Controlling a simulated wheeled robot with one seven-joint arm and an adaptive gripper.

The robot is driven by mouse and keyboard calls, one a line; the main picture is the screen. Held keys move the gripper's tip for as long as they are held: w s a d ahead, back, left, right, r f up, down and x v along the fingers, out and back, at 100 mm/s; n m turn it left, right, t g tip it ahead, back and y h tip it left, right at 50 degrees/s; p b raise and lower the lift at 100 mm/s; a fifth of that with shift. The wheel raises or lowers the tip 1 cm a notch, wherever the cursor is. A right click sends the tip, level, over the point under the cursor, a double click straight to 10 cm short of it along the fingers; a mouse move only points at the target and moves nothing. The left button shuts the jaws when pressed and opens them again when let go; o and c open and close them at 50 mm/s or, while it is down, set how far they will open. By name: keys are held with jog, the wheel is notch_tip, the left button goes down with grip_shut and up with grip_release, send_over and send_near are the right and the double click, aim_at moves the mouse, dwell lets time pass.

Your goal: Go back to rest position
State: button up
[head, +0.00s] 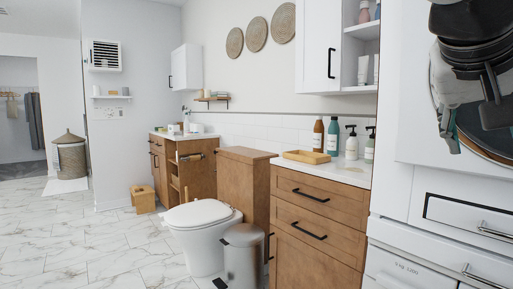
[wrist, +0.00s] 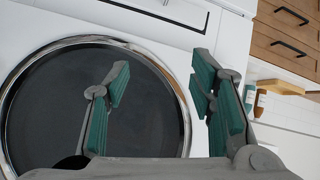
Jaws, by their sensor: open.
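My gripper (head: 474,125) is at the upper right of the head view, in front of a white front-loading machine (head: 408,100). Its two grey fingers with teal pads are spread apart with nothing between them. In the wrist view, my gripper (wrist: 162,88) is open and empty in front of the machine's round dark door (wrist: 60,105). The door has a shiny metal rim and looks closed. I cannot tell how far the fingertips are from it. My gripper and wrist hide much of the door in the head view.
A second white machine (head: 398,268) stands below. Left of it are a wooden drawer cabinet (head: 313,225) with a tray (head: 306,157) and several bottles, a bin (head: 242,255) and a toilet (head: 198,225). A white wall cabinet (head: 316,50) hangs above. The marble-look floor (head: 85,250) at left is clear.

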jog(key=s+a+f+n+g+y, duration=0.2)
jog(key=s+a+f+y, duration=0.15)
jog(key=s+f, duration=0.5)
jog(key=s+a+f+n+g+y, duration=0.2)
jog(key=s+a+f, duration=0.25)
jog(key=f, duration=0.65)
jog(key=s+a+f+n+g+y, duration=0.2)
jog(key=s+a+f+y, duration=0.1)
jog(key=s+f, duration=0.55)
notch_tip(320, 180, up, 31)
jog(key=w+n+t+p, duration=0.1)
jog(key=t+p, duration=0.2)
jog(key=p, duration=2.8)
jog(key=shift+w+d+t, duration=0.2)
jog(key=shift+d+t, duration=0.05)
jog(key=shift+t, duration=0.05)
